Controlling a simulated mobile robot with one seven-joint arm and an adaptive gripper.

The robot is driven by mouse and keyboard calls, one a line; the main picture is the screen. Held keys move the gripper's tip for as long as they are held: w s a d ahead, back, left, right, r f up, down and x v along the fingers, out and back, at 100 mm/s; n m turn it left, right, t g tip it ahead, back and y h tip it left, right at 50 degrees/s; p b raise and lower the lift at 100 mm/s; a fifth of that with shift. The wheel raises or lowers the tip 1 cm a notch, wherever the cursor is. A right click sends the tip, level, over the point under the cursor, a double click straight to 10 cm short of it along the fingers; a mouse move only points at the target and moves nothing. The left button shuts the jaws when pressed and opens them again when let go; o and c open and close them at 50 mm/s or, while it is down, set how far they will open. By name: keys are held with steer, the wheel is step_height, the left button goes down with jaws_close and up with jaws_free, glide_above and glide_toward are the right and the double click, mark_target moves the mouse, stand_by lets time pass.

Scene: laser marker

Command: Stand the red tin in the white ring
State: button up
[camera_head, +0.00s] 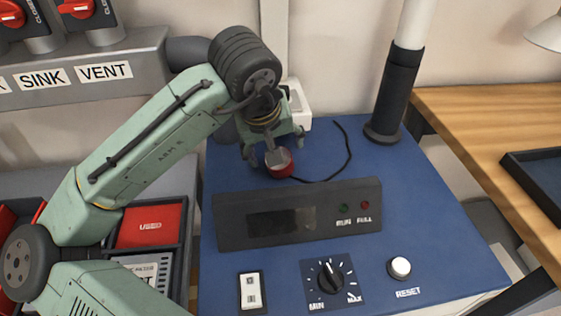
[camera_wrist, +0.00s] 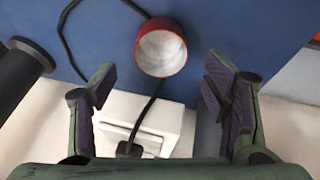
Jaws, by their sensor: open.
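The red tin (camera_head: 281,170) is on the blue cabinet top, behind the black display panel. In the wrist view the red tin (camera_wrist: 162,46) shows its round red rim and pale inside, at the upper middle. My gripper (camera_head: 273,152) is over the tin's place in the head view and partly covers it. In the wrist view my gripper (camera_wrist: 161,78) has its fingers wide apart and empty, with the tin beyond the fingertips. I cannot make out a white ring in either view.
A black display panel (camera_head: 298,213) stands in front of the tin. A black cable (camera_head: 345,155) runs beside it. A dark post (camera_head: 394,95) stands at the back right. A white box (camera_wrist: 142,122) is below the tin in the wrist view. The blue top's right side (camera_head: 425,200) is clear.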

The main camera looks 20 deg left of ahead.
mark_target(281, 171)
steer(key=x, duration=0.5)
steer(key=shift+s+d+f+p, duration=0.1)
steer(key=shift+s+f+p, duration=0.1)
steer(key=shift+p, duration=0.2)
steer(key=shift+r, duration=0.1)
steer(key=c, duration=1.4)
